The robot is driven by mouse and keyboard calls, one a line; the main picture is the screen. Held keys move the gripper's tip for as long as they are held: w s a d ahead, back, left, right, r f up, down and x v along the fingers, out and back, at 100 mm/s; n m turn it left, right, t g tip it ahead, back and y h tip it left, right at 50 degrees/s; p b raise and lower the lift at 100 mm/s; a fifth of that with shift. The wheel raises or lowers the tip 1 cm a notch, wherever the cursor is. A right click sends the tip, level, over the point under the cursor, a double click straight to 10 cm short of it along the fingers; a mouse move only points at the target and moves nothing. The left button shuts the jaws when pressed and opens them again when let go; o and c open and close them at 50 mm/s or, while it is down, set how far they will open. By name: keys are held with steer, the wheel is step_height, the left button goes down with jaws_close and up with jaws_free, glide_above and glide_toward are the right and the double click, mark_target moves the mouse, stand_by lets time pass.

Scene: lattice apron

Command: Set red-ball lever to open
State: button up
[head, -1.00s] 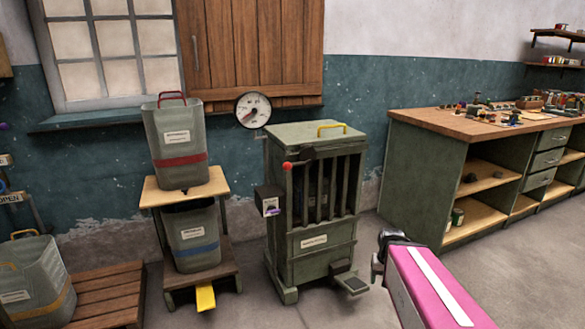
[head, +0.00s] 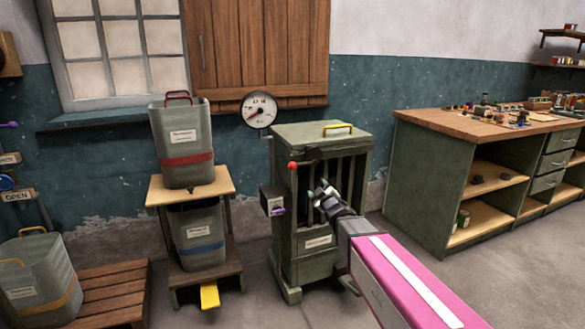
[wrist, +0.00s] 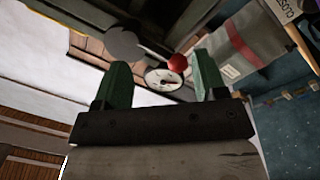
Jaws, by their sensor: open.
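The red ball (head: 292,166) of the lever sits at the upper left front of the green barred cabinet (head: 320,242). My gripper (head: 318,190) is in front of the cabinet's bars, to the right of and a little below the ball in the picture. Its jaws are open and empty. In the wrist view the red ball (wrist: 177,62) appears between the two green fingers (wrist: 160,72), beyond their tips, with no visible contact. A dark rod runs from near the ball to a grey disc. My gripper and arm hide part of the cabinet front.
A small box with a purple-tipped handle (head: 277,211) is on the cabinet's left side. A gauge (head: 259,109) hangs behind. Stacked bins (head: 182,145) stand left, a workbench (head: 430,190) right.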

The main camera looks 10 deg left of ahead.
mark_target(294, 169)
steer(key=s+a+r+n+y, duration=0.2)
steer(key=a+r+n+y, duration=0.2)
steer(key=a, duration=0.2)
steer(key=shift+m, duration=0.3)
steer(key=x, duration=1)
steer(key=shift+w+f, duration=0.25)
steer(key=shift+w, duration=0.2)
steer(key=c, duration=1.1)
